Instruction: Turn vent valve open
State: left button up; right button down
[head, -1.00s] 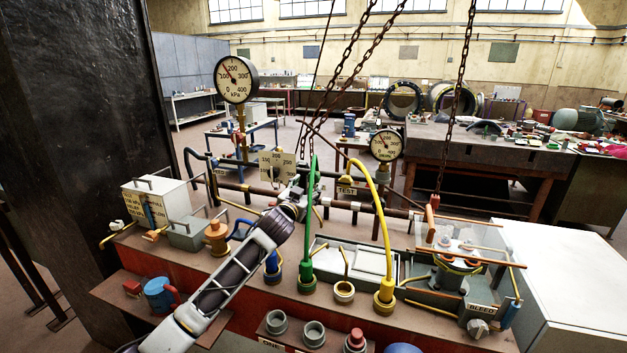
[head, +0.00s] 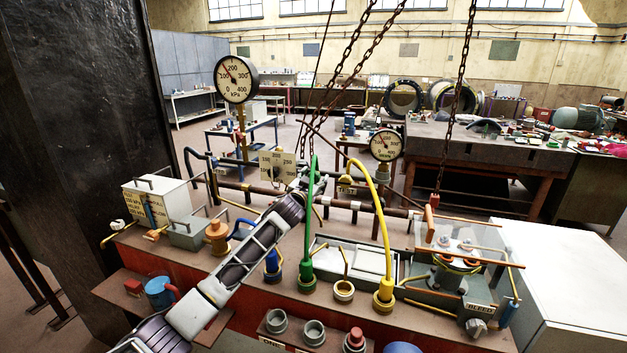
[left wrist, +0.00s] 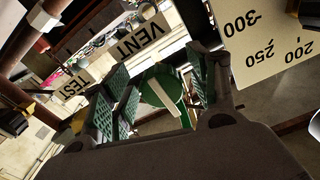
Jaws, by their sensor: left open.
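The vent valve shows in the left wrist view as a green round knob (left wrist: 176,88) with a pale bar across it, below a VENT label (left wrist: 143,40). My left gripper (left wrist: 165,85) is open, with a green-padded finger on each side of the knob. I cannot tell whether either finger touches it. In the head view my left gripper (head: 312,176) is at the pipe rail, behind the green hose (head: 309,225). The arm and hose hide most of the valve there. My right gripper is not in view.
A TEST label (head: 347,190) stands right of my gripper. A square dial plate (head: 277,167) is close on the left, a round gauge (head: 386,145) on the right. A yellow hose (head: 386,240) arches nearby. Chains (head: 345,75) hang above the rail.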

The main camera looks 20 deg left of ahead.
pick_arm(q)
jog(key=shift+w, duration=0.15)
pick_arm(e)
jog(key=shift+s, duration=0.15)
pick_arm(q)
jog(key=shift+c, duration=1)
jog(key=c, duration=0.8)
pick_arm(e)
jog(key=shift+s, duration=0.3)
